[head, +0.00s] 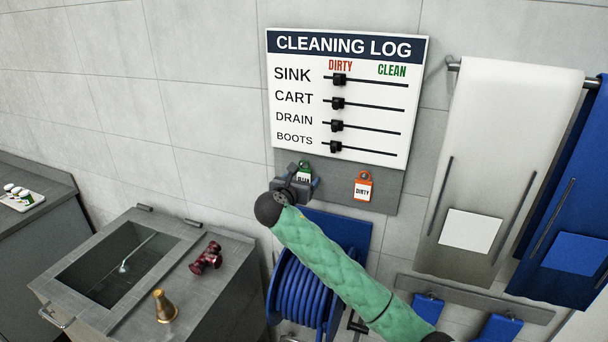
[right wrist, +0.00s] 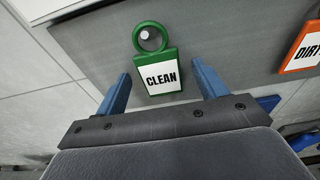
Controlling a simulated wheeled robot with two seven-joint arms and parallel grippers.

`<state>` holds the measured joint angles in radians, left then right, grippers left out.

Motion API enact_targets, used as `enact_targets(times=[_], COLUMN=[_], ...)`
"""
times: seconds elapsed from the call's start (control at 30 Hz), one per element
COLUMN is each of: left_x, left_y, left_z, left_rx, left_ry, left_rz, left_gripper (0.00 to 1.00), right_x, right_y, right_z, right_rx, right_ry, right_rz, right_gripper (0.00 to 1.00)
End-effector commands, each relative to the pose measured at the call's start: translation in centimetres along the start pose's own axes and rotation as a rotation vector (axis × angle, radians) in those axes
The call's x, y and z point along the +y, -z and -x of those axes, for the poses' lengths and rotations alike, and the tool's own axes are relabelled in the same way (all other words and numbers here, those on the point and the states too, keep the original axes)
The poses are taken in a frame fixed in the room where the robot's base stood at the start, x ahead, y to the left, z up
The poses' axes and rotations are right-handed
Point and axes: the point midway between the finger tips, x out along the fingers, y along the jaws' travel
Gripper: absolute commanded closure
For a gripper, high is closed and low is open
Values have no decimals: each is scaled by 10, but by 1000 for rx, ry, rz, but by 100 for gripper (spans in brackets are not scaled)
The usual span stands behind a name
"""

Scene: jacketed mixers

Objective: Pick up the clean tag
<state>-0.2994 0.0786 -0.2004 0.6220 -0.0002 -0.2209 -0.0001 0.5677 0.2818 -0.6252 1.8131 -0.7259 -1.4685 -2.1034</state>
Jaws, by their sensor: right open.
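The clean tag (right wrist: 161,75) is a green-framed white tag with a green ring, hung on a peg on the grey lower board. In the right wrist view it hangs between the two blue fingers of my right gripper (right wrist: 161,92), which is open and close to it, with a gap on each side. In the head view the clean tag (head: 305,170) is partly hidden behind my right gripper (head: 303,181). The orange dirty tag (head: 363,187) hangs on the same board to the right. My left gripper is not in view.
The cleaning log board (head: 345,95) is above the tags, its sliders all on the dirty side. A blue hose reel (head: 300,292) sits below. A metal sink (head: 90,285) stands at left, with a brass nozzle (head: 163,308) and dark red fitting (head: 206,258). Aprons (head: 480,160) hang at right.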

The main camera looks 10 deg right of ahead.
Motion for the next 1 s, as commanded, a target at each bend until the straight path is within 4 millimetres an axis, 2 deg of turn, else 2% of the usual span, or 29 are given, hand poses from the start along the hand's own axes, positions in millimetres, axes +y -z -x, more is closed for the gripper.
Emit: enact_targets(times=[0.17, 0.4, 0.73, 0.87, 1.0], left_x=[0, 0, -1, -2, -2], left_y=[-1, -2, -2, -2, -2], left_z=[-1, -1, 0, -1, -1], left_rx=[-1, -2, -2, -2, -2], left_ry=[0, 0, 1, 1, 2], left_rz=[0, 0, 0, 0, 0], left_gripper=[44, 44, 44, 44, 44], right_x=[0, 0, 0, 0, 1], right_y=[1, 0, 0, -7, -1], right_z=[0, 0, 0, 2, 24], right_rx=[0, 1, 1, 0, 2], right_ry=[0, 0, 0, 0, -3], right_rz=[0, 0, 0, 0, 0], right_gripper=[31, 77, 77, 77, 77])
